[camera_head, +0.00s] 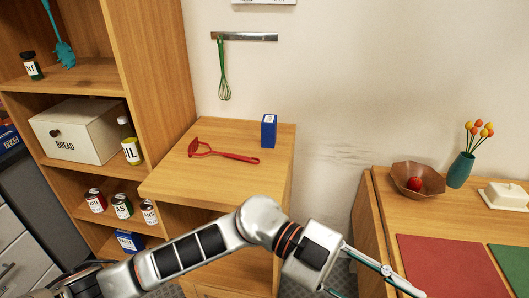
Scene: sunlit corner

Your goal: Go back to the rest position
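My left arm comes in from the lower left and crosses the bottom of the head view. Its gripper (375,284) is at the bottom, right of centre, pointing down and to the right in front of the gap between the cabinet and the table. Its fingers are spread apart, with nothing seen between them; the lower finger is cut off by the frame edge. My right gripper is not in view.
A wooden cabinet top (190,185) holds a red peeler-like tool (225,154) and a blue box (269,131). Shelves with a bread box (80,131) and jars stand left. The right table has a bowl (405,180), vase (460,170), butter dish (505,196) and red mat (450,268).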

